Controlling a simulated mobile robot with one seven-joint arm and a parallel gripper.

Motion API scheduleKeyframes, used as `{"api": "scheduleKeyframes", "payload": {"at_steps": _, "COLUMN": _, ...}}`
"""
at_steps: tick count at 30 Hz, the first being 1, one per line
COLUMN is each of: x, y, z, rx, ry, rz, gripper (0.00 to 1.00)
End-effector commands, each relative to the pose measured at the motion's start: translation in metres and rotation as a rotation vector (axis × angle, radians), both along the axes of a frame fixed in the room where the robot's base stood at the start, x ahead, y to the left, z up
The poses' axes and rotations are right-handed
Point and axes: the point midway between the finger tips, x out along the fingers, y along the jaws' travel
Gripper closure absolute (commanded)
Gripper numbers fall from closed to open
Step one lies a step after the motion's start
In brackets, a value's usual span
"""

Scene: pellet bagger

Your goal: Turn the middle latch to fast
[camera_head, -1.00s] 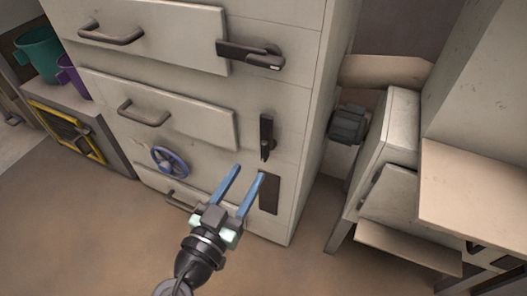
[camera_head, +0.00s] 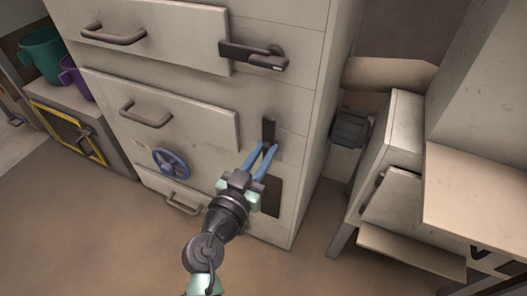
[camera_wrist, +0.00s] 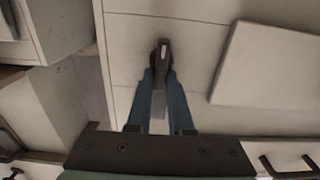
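The middle latch (camera_head: 268,130) is a dark upright plate and handle near the right edge of the pale machine front. Its handle points downward, and it also shows in the wrist view (camera_wrist: 163,50). My gripper (camera_head: 268,148) is at this latch from below, with its two blue fingers on either side of the handle. In the wrist view the fingers (camera_wrist: 161,85) lie close against the handle's sides and appear shut on it. The fingers partly hide the lower handle in the head view.
An upper latch (camera_head: 255,56) lies horizontal above. A dark plate (camera_head: 271,196) sits below the middle latch. Drawers with handles (camera_head: 146,116) and a blue handwheel (camera_head: 171,162) are to the left. A pale cabinet (camera_head: 392,150) stands at right; the floor in front is open.

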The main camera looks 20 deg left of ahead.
Motion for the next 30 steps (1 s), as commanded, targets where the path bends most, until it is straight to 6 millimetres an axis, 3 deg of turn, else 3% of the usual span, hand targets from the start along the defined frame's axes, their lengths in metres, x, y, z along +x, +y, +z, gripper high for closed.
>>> {"api": "scheduleKeyframes", "payload": {"at_steps": 3, "x": -0.0002, "y": 0.0000, "z": 0.0000, "rx": 0.000, "ry": 0.000, "rz": 0.000, "gripper": 1.00}}
{"api": "scheduleKeyframes", "payload": {"at_steps": 17, "x": -0.0003, "y": 0.0003, "z": -0.0004, "rx": -0.030, "ry": 0.001, "rz": -0.001, "gripper": 1.00}}
{"api": "scheduleKeyframes", "payload": {"at_steps": 30, "x": 0.0000, "y": 0.0049, "z": -0.0018, "rx": -0.329, "ry": 0.011, "rz": 0.000, "gripper": 1.00}}
